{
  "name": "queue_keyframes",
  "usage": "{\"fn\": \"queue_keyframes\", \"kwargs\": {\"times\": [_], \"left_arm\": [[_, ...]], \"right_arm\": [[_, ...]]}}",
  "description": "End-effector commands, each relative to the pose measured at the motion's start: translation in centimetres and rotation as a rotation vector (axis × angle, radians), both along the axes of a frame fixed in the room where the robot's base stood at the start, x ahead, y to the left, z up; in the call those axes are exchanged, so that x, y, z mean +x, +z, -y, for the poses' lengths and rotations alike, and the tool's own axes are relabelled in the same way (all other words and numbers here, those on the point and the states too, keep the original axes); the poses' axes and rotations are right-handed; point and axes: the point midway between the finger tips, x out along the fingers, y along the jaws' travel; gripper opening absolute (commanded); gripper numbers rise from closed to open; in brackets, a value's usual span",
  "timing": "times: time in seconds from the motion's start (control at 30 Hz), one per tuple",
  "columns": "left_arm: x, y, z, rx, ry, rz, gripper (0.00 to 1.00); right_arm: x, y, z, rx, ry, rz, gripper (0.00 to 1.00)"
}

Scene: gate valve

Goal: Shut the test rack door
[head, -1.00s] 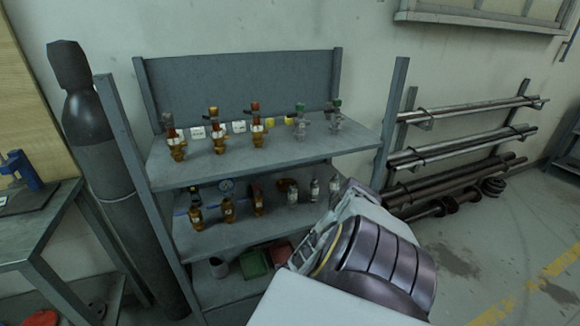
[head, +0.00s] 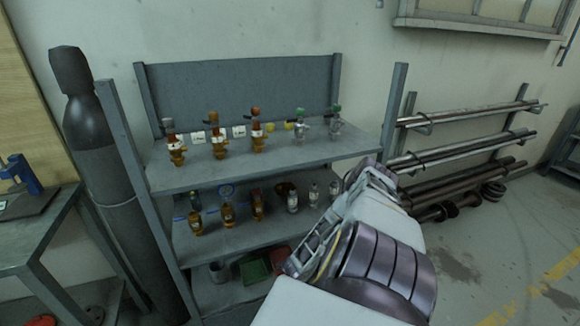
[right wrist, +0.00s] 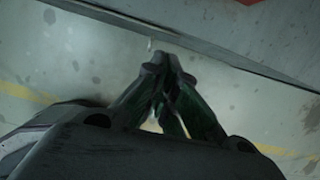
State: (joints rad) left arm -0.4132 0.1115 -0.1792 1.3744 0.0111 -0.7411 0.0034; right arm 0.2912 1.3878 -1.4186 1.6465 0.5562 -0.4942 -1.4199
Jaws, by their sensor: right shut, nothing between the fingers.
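No part that I can clearly name as the test rack door shows in the head view. A grey shelf rack (head: 240,165) with valves on its shelves stands against the wall. My right arm rises from the bottom of the head view in front of the rack's right side, and its fingertips are hidden there. In the right wrist view my right gripper (right wrist: 160,62) is shut and empty. A grey metal panel edge (right wrist: 215,52) runs diagonally just beyond its fingertips; I cannot tell whether they touch, or whether this is the door. My left gripper is not in view.
A dark gas cylinder (head: 100,150) stands left of the rack, beside a metal workbench (head: 38,225). A wall rack of pipes (head: 465,150) is on the right. The floor (head: 500,240) at the right is open, with a yellow line.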

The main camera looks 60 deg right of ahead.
Motion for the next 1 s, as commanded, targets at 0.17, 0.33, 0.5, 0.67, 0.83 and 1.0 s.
{"fn": "queue_keyframes", "kwargs": {"times": [0.17, 0.33, 0.5, 0.67, 0.83, 1.0], "left_arm": [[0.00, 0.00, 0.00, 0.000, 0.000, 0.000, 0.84], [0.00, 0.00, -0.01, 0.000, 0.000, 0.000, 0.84], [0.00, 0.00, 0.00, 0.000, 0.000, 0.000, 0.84], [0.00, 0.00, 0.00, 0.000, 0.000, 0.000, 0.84], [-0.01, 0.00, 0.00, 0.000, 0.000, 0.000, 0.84], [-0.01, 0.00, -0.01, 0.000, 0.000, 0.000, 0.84]], "right_arm": [[-0.24, 0.84, -0.16, 0.000, 0.000, -0.001, 0.00], [-0.31, 1.05, -0.26, 0.000, 0.000, -0.001, 0.00], [-0.30, 1.04, -0.27, 0.000, 0.000, -0.001, 0.00], [-0.30, 1.03, -0.27, 0.000, 0.001, -0.002, 0.00], [-0.29, 1.02, -0.28, 0.001, 0.001, -0.002, 0.00], [0.05, 0.72, -0.96, 0.010, -0.007, 0.005, 0.00]]}}
